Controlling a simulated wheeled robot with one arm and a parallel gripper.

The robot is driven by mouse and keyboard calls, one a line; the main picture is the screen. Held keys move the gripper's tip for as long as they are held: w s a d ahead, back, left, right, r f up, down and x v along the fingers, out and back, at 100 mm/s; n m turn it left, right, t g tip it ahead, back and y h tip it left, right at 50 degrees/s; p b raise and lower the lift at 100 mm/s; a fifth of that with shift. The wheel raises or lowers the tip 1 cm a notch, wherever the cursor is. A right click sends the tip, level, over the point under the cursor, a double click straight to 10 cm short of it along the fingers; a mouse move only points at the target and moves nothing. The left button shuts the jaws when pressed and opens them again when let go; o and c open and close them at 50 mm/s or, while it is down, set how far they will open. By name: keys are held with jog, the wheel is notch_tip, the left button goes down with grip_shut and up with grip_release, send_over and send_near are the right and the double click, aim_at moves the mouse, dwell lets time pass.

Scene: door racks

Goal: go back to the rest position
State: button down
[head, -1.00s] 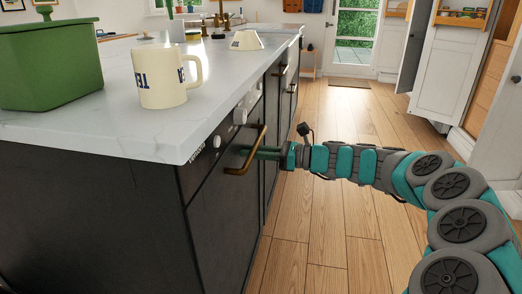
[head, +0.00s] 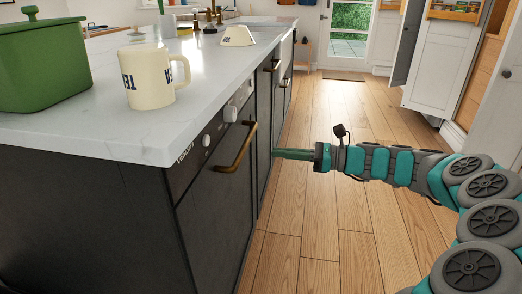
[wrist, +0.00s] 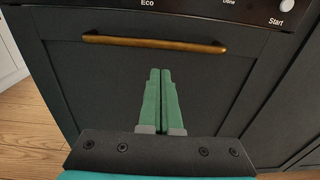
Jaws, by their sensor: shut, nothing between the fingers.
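My gripper (head: 279,153) extends from my teal and grey arm at the right of the head view. Its green fingers point left toward the dark dishwasher front (head: 210,225). In the wrist view my gripper (wrist: 160,72) has its two fingers together, with nothing between them. The brass bar handle (wrist: 155,43) lies beyond the fingertips, across the top of the dishwasher door. The handle also shows in the head view (head: 240,150), left of the fingertips and apart from them. The door looks closed.
Wooden floor (head: 330,200) is clear right of the island. White cabinet doors (head: 445,60) stand open at the far right.

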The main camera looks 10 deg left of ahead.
jog(key=s+f+n+g+h, duration=0.3)
jog(key=s+n+h, duration=0.7)
jog(key=s, duration=1.4)
jog(key=s+d+f+n+h, duration=0.3)
jog(key=s+d+f+n, duration=0.1)
jog(key=s+d, duration=0.4)
jog(key=s+d+f+n+h, duration=0.4)
jog(key=s+d, duration=0.5)
jog(key=d, duration=0.3)
jog(key=shift+d+f+n+h, duration=0.15)
jog(key=shift+f+n+h, duration=0.15)
jog(key=shift+f, duration=0.35)
